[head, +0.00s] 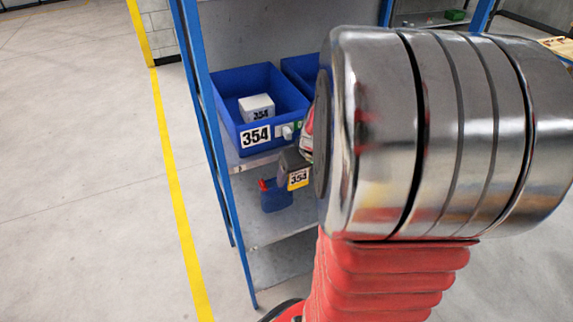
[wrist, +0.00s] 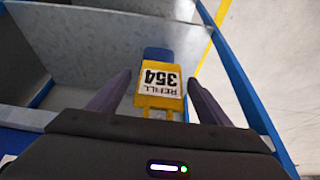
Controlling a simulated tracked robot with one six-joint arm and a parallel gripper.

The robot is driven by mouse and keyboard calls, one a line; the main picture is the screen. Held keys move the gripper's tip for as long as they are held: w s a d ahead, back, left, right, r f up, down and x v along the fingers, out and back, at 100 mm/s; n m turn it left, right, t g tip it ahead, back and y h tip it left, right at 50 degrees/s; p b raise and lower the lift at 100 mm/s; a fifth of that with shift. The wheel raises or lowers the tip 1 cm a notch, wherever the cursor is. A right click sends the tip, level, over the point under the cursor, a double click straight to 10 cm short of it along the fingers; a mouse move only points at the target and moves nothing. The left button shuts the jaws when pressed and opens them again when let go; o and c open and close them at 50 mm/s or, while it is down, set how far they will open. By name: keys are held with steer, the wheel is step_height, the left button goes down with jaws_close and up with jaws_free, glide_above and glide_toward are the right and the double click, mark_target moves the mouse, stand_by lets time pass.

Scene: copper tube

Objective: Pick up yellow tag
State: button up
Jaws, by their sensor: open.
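The yellow tag (wrist: 147,101) has a white label reading "REFILL 354", upside down in the wrist view. It lies between the two dark fingers of my gripper (wrist: 159,80), which is open with a gap visible on both sides of the tag. In the head view the tag (head: 298,185) shows just below my dark gripper (head: 292,162), at the shelf front. Most of my gripper is hidden behind my arm there. I cannot tell what holds the tag up.
A blue bin (head: 237,107) labelled 354, holding a white box (head: 257,105), stands on the shelf above and left. A blue container (head: 275,198) with a red cap is just below-left of the tag. Blue rack posts (head: 207,100) flank the shelves. Open floor lies left.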

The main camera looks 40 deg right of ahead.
steer(key=shift+c, duration=0.2)
stand_by(0.3)
steer(key=c, duration=1.1)
